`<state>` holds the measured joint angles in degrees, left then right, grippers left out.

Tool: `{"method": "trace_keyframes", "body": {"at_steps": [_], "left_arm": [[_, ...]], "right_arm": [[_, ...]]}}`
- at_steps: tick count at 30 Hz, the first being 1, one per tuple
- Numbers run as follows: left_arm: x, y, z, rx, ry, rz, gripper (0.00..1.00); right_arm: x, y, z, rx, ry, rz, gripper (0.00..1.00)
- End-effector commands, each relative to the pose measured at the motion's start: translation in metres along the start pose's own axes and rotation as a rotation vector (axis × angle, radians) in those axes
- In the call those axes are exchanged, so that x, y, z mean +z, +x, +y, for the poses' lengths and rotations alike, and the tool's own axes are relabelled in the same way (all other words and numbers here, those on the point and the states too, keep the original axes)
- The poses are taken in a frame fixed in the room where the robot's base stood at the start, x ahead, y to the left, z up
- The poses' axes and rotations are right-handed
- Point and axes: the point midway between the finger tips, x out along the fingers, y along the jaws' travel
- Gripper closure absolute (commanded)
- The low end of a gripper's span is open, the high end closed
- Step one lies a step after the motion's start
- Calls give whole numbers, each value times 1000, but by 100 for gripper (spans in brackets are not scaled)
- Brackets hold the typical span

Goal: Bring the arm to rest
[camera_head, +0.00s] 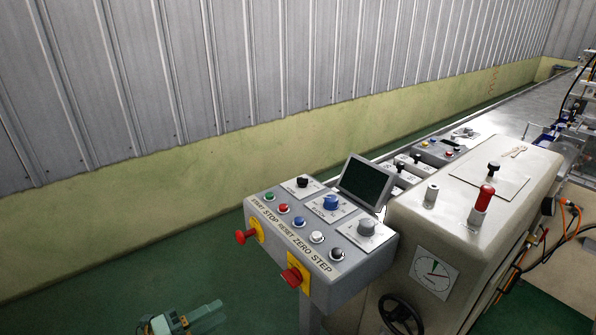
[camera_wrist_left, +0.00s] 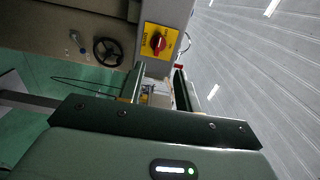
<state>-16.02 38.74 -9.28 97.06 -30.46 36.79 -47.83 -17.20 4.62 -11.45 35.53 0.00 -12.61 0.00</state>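My left gripper (camera_head: 212,313) shows at the bottom of the head view, low over the green floor and left of the control panel (camera_head: 345,278). It is apart from the panel. In the left wrist view its two dark green fingers (camera_wrist_left: 159,85) stand apart with nothing held between them. A red knob on a yellow plate (camera_wrist_left: 160,43) lies ahead of the fingers in that view. My right gripper shows in neither view.
A dark screen (camera_head: 364,183) and the beige machine housing (camera_head: 460,215) stand to the right. A black handwheel (camera_head: 400,314) sticks out below. Green floor (camera_head: 110,285) is clear at left.

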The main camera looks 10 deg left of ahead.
Motion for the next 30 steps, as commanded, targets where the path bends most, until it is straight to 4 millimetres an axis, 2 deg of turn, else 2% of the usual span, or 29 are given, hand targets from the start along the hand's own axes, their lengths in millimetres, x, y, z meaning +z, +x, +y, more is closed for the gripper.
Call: {"method": "trace_keyframes", "body": {"at_steps": [3,5,8,10,12,14,15,17,18,20,21,25,27,30], "left_arm": [[6,0,5,25,-67,-31,66],[23,-9,27,85,-150,-109,66],[54,-38,84,205,-328,-298,66],[68,-70,139,294,-483,-467,66],[67,-106,193,376,-637,-635,66],[57,-138,237,442,-763,-773,66],[45,-161,264,486,-840,-862,66],[20,-193,302,553,-949,-990,66],[0,-214,325,598,-1017,-1071,66],[-37,-243,355,667,-1113,-1184,66],[-64,-260,371,714,-1169,-1252,66],[-151,-299,406,855,-1307,-1406,66],[-191,-306,415,913,-1358,-1440,66],[-230,-303,421,953,-1410,-1448,66]], "right_arm": [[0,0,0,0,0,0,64],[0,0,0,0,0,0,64],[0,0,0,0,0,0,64],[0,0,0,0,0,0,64],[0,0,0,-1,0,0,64],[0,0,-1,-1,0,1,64],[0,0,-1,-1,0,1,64],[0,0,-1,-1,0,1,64],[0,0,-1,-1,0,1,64],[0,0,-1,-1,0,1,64],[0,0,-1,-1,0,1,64],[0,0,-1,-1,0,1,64],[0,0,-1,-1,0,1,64],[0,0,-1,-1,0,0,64]]}}
